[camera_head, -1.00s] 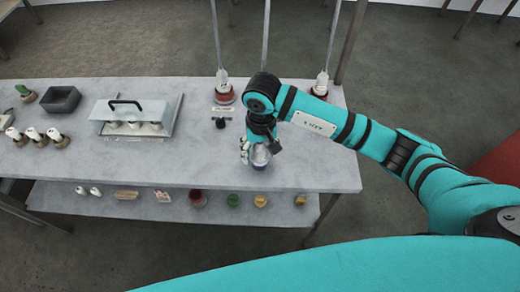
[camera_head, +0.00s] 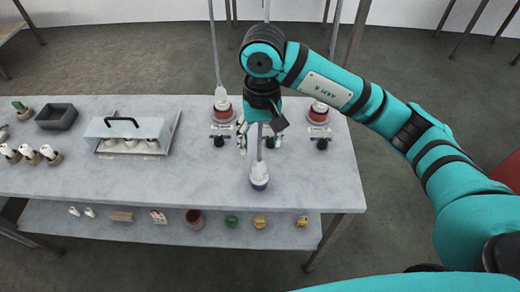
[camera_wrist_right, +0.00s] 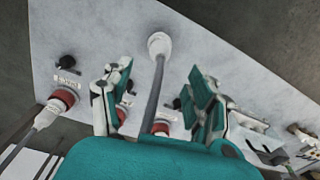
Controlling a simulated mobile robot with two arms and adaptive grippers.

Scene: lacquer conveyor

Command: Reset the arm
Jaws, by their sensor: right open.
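My right gripper (camera_head: 260,140) is open above the table, with its fingers apart and nothing gripped. A white plug with a blue base (camera_head: 259,175) stands on the table near its front edge, below the gripper. A grey cable (camera_head: 260,143) rises from the plug and passes between the open fingers. In the right wrist view, the open gripper (camera_wrist_right: 157,95) has the cable (camera_wrist_right: 154,95) running between its fingers, and the white plug (camera_wrist_right: 159,45) lies beyond the fingertips, apart from them. My left gripper is out of view.
The grey table (camera_head: 210,180) carries red sockets (camera_head: 223,112) (camera_head: 318,115) with black knobs in front. A white case with a black handle (camera_head: 127,130), a dark box (camera_head: 57,116) and several white-topped items (camera_head: 30,154) stand left. A lower shelf (camera_head: 120,232) holds small items. The table's middle is clear.

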